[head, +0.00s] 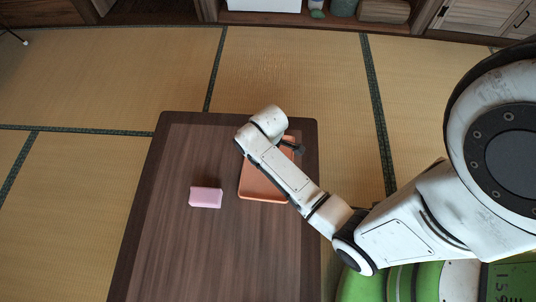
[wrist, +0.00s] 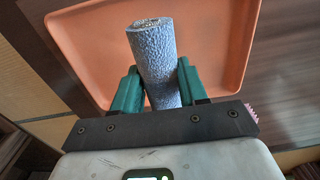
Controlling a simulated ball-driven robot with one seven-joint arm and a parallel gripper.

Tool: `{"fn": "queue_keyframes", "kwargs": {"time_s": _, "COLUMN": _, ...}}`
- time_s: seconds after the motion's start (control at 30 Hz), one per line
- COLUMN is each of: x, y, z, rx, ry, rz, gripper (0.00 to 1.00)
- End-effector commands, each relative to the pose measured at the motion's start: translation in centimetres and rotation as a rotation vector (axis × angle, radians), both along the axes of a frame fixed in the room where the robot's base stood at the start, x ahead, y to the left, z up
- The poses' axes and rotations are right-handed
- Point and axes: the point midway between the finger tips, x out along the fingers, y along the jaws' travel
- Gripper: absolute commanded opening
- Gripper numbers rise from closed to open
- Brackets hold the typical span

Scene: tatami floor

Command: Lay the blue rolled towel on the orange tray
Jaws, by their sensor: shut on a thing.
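The orange tray (head: 262,188) lies on the dark wooden table, partly covered by my arm in the head view. It fills much of the wrist view (wrist: 222,40). The blue rolled towel (wrist: 153,52) is between the green fingers of my gripper (wrist: 157,84), which is shut on it. The towel appears over the tray's inside; whether it touches the tray floor I cannot tell. In the head view the towel is hidden behind my arm, and only a dark part near my gripper shows over the tray's right side.
A pink block-like thing (head: 206,197) lies on the table (head: 170,250) left of the tray, with a gap between. The table's front left is clear. Tatami floor (head: 290,70) surrounds the table, and a low shelf with several things stands at the back.

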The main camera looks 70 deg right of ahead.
Motion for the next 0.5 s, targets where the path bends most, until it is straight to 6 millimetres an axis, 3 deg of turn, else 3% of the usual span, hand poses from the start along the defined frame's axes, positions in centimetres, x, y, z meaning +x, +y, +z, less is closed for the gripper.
{"fn": "queue_keyframes", "kwargs": {"time_s": 0.23, "x": 0.5, "y": -0.3, "z": -3.4, "rx": 0.0, "ry": 0.001, "rz": -0.002, "gripper": 0.13}}
{"fn": "queue_keyframes", "kwargs": {"time_s": 0.5, "x": 0.5, "y": -0.2, "z": -3.7, "rx": 0.0, "ry": -0.001, "rz": -0.001, "gripper": 0.13}}
